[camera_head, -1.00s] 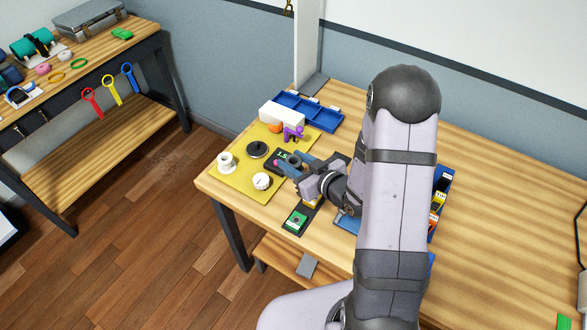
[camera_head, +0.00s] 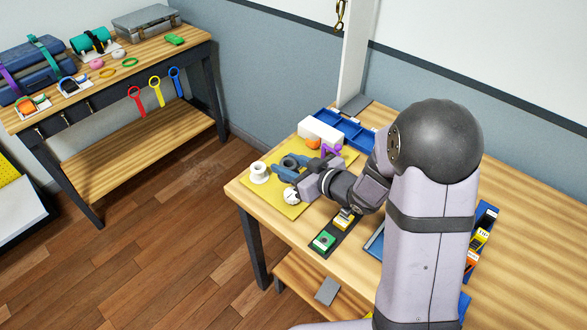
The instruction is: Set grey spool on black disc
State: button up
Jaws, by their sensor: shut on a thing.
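My gripper (camera_head: 285,168) is over the back part of the yellow mat (camera_head: 253,193). It is shut on the grey spool (camera_head: 291,162), which shows only in part between the blue-grey fingers. The black disc is not visible now; the gripper covers the area of the mat where it lay in the earlier view. I cannot tell whether the spool touches the disc or hangs above it.
A white spool (camera_head: 260,172) stands left of the gripper, and a white round piece (camera_head: 292,197) lies close in front. A white block (camera_head: 320,132), an orange piece (camera_head: 313,143) and a purple piece (camera_head: 331,150) are behind. A blue tray (camera_head: 372,140) lies farther back.

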jog(key=w+a+r+b, duration=0.1)
jog(key=w+a+r, duration=0.1)
jog(key=w+r, duration=0.65)
jog(key=w+d+f+m+t+h, duration=0.1)
jog(key=w+d+f+m+h, duration=0.2)
jog(key=w+f, duration=0.1)
jog(key=shift+d+t, duration=0.3)
jog(key=shift+w+f+p, duration=0.15)
jog(key=shift+f+p, duration=0.25)
jog(key=shift+f, duration=4.5)
jog(key=shift+f, duration=0.15)
jog(key=shift+f+b, duration=0.35)
jog(key=shift+b, duration=0.1)
jog(key=shift+f, duration=0.15)
